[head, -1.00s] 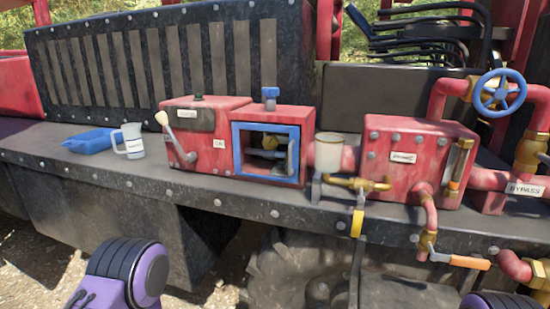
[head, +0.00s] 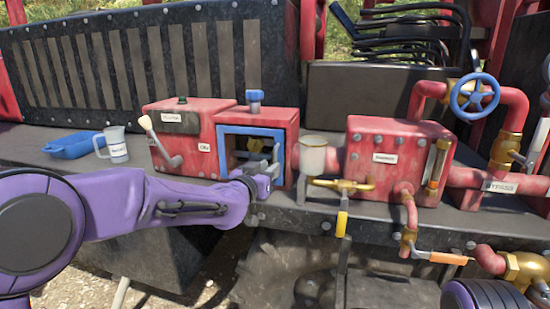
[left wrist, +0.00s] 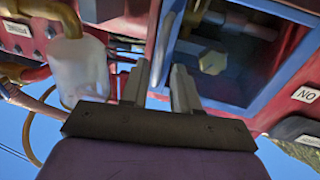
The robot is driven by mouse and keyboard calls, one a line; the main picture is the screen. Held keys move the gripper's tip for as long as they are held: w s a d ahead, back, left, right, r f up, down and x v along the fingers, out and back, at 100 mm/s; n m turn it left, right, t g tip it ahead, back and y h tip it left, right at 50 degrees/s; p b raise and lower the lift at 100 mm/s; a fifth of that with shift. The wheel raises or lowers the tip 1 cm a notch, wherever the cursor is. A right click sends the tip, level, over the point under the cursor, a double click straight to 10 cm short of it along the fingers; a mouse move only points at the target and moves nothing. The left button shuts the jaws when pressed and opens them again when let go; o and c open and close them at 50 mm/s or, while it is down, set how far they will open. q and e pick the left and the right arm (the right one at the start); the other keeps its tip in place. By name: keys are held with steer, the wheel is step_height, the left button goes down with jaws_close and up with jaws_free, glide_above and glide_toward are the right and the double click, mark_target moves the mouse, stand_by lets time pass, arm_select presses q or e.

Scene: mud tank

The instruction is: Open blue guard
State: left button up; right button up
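The blue guard (head: 250,131) is a square blue frame on the front of a red box, left of the middle in the head view. A dark interior with brass parts shows inside it. It looks closed. My left gripper (head: 265,180) is at its lower right corner, hiding part of the lower edge. In the left wrist view the guard (left wrist: 170,35) appears turned over, and its side bar shows between the two grey fingers. The fingers of the left gripper (left wrist: 165,85) are apart; contact with the bar cannot be told. My right gripper is out of view.
A white cup (head: 313,155) is just right of the guard. A grey lever (head: 161,140) is on the red box to the left. A brass valve (head: 342,185) with a yellow handle is to the lower right. A blue tray (head: 72,147) and a jug (head: 116,145) stand far left.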

arm_select(q)
steer(key=p+x, duration=0.1)
steer(key=x, duration=0.3)
steer(key=shift+w+d, duration=0.1)
steer(key=shift+w, duration=0.2)
jaws_close()
steer(key=shift+s, duration=0.1)
